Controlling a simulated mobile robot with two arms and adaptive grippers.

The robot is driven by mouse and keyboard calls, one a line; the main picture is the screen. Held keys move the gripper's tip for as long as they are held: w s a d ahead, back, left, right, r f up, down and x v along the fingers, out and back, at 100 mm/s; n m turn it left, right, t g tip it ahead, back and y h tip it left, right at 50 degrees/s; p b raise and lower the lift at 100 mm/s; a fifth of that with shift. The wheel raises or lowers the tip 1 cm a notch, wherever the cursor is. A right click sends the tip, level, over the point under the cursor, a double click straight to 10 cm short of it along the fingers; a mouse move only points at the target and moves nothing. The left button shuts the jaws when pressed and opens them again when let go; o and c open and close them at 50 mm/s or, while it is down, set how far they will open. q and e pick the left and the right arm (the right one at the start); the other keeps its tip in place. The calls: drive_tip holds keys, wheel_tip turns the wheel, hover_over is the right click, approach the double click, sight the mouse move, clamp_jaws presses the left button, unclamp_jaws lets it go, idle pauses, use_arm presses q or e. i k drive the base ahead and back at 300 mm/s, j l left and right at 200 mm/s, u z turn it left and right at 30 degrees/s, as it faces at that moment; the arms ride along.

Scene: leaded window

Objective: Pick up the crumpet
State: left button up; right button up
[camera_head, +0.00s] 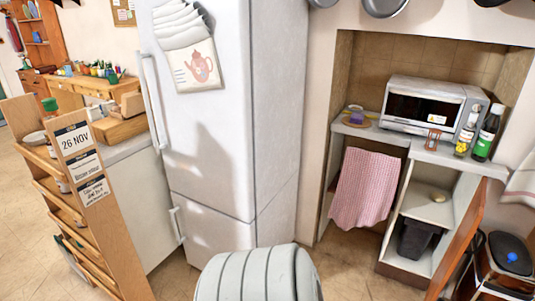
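A small, round, pale tan thing (437,197) lies on the upper inner shelf of the open white cabinet (430,212), below the counter at the right. It may be the crumpet, but it is too small to be sure. Nothing else in view is clearly a crumpet. Neither of my grippers is in view.
A wooden cabinet door (457,240) stands open at the right. A microwave (425,105), bottles (487,133) and an hourglass (433,139) stand on the counter. A pink towel (364,187) hangs below it. A white fridge (215,130) stands centre-left, beside a wooden rack (80,200).

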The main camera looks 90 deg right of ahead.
sight(437, 196)
drive_tip(key=z, duration=4.1)
drive_tip(key=i+u, duration=0.4)
drive_tip(key=i, duration=0.9)
